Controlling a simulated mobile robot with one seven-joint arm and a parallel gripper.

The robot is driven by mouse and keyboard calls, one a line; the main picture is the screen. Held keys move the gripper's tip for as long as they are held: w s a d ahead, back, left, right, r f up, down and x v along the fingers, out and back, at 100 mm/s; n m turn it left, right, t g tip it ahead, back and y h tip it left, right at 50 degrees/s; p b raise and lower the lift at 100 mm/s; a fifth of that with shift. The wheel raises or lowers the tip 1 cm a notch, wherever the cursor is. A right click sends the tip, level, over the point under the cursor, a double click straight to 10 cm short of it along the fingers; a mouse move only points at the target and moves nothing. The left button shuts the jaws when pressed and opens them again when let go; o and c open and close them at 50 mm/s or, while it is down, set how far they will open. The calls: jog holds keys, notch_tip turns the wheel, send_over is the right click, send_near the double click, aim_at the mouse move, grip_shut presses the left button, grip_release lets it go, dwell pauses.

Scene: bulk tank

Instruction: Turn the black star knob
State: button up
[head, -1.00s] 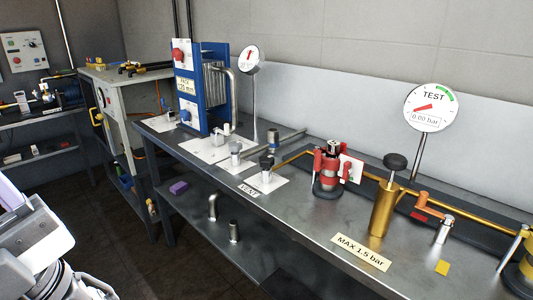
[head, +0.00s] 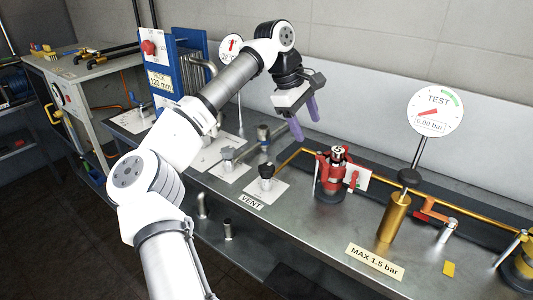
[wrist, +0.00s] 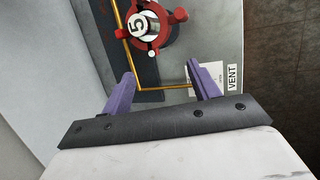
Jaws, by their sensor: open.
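A small black knob (head: 266,170) stands on a white plate (head: 262,187) beside the VENT label (head: 251,201) on the steel bench; its star shape is too small to make out. My gripper (head: 306,128) hangs above the bench, up and to the right of this knob in the head view. Its two purple fingers are apart and empty. In the wrist view the open fingers (wrist: 161,70) show with the VENT label (wrist: 233,77) at right. The knob cannot be made out there; the right finger covers part of its plate.
A red fixture (head: 331,178) stands right of the knob and shows in the wrist view, numbered 5. A brass pipe (head: 288,158) runs behind. A gold cylinder (head: 396,217) with a round black top and a TEST gauge (head: 436,107) at 0.00 bar stand further right.

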aim_at(266, 167)
jog(key=w+a+y, duration=0.2)
jog(key=a+y, duration=0.2)
jog(key=a, duration=0.5)
jog(key=f+p, duration=0.1)
jog(key=f, duration=0.6)
jog(key=f+p, duration=0.2)
jog(key=f, duration=0.5)
jog(key=shift+s+a, duration=0.15)
jog(key=shift+s, duration=0.05)
jog(key=c, duration=1)
jog(key=shift+n, duration=0.3)
